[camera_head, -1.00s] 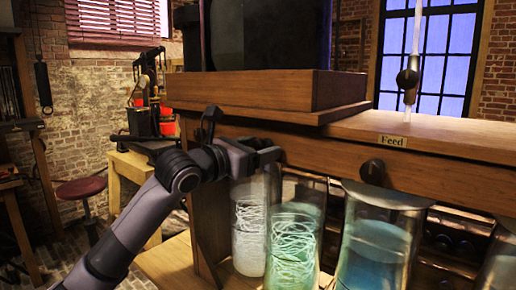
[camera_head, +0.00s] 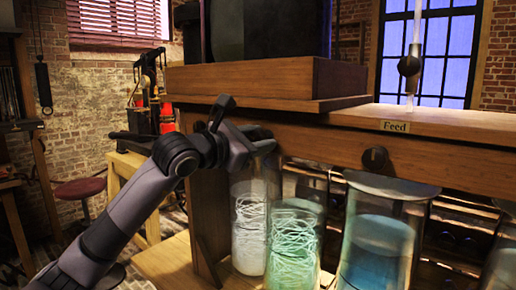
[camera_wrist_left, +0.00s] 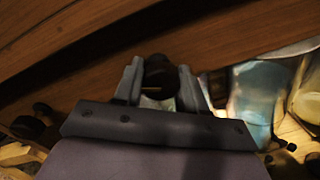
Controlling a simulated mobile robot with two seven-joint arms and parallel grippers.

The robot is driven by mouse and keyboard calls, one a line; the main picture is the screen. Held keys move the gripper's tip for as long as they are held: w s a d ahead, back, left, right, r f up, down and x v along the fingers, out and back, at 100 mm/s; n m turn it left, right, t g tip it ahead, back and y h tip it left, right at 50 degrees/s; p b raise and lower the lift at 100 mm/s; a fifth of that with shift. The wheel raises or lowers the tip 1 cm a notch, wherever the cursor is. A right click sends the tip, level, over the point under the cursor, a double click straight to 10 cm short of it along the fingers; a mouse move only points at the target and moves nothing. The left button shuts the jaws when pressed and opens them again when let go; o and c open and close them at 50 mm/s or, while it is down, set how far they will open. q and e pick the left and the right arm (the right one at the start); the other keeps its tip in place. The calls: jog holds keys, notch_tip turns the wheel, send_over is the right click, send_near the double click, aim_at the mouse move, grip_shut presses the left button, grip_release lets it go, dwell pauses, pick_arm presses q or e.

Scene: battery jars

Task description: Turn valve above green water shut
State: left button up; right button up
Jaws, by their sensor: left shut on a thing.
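My left gripper (camera_head: 266,146) is at the front of the wooden beam, above the left-hand jars. In the left wrist view its two fingers (camera_wrist_left: 160,88) are shut on a dark round valve knob (camera_wrist_left: 160,70). In the head view the gripper hides this knob. Below stand a clear jar with white coils (camera_head: 250,235) and a jar with pale green water and coils (camera_head: 292,245). A jar of blue-teal water (camera_head: 378,250) stands to the right. Another dark valve knob (camera_head: 376,159) sits on the beam above it.
The wooden beam (camera_head: 460,158) carries a "Feed" label (camera_head: 395,126) and a pipe with a dark fitting (camera_head: 410,66). A wooden-based dark tank (camera_head: 270,80) stands above. Another jar (camera_head: 498,262) is at the right edge. A red stool (camera_head: 80,188) is far left.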

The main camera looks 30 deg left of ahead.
pick_arm(q)
jog(key=m+b, duration=0.1)
jog(key=m, duration=0.1)
jog(key=shift+f+m, duration=0.15)
jog(key=shift+m, duration=0.25)
jog(key=m+b, duration=0.1)
jog(key=m, duration=0.5)
jog(key=shift+m+y+b, duration=0.3)
jog(key=shift+b, duration=0.1)
jog(key=shift+m, duration=1.5)
jog(key=shift+y, duration=0.3)
jog(key=o, duration=1)
jog(key=shift+r, duration=0.2)
